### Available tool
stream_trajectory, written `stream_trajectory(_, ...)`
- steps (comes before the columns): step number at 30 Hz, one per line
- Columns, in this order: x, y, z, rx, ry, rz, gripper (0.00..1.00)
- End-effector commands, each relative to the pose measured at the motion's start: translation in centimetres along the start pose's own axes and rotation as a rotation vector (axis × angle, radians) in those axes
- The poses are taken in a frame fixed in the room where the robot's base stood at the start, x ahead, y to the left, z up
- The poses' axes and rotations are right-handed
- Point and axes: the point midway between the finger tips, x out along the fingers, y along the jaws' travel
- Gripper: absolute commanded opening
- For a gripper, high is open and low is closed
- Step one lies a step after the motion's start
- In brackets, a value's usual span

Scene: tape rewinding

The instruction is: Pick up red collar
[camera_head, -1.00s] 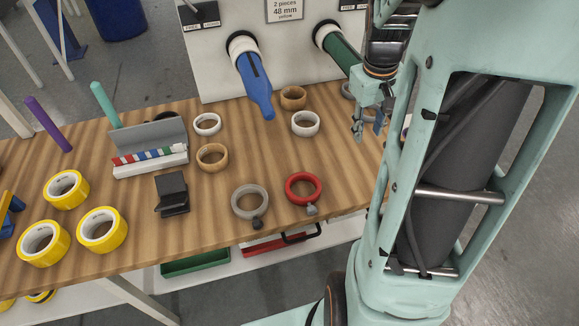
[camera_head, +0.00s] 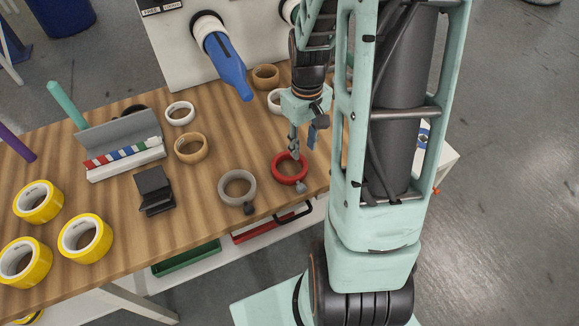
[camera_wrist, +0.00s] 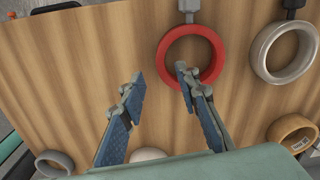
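The red collar (camera_head: 290,169) is a thick red ring with a small grey screw knob (camera_head: 300,187). It lies flat near the table's front right edge. My gripper (camera_head: 302,152) is over its back right part in the head view. In the wrist view my gripper (camera_wrist: 160,80) is open and empty. The red collar (camera_wrist: 191,57) lies toward the right there, and the right fingertip overlaps its lower part in the picture.
A grey collar (camera_head: 237,188) lies left of the red one. White and tan rings, yellow tape rolls (camera_head: 85,238) and a black block (camera_head: 154,190) share the wooden table (camera_head: 205,225). A blue spindle (camera_head: 226,66) juts from the board at the back.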

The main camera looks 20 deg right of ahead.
Motion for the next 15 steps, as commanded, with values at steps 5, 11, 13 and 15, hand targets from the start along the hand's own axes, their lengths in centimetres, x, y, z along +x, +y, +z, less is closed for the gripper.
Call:
stream_trajectory(5,2.9,-0.4,-0.2,-0.002,-0.005,-0.002,0.30)
stream_trajectory(11,4.1,-0.3,-0.2,-0.001,-0.002,-0.001,0.30)
stream_trajectory(13,4.1,-0.3,-0.3,-0.001,-0.001,0.000,0.30)
stream_trajectory(15,4.1,-0.3,-0.3,-0.001,-0.001,0.000,0.30)
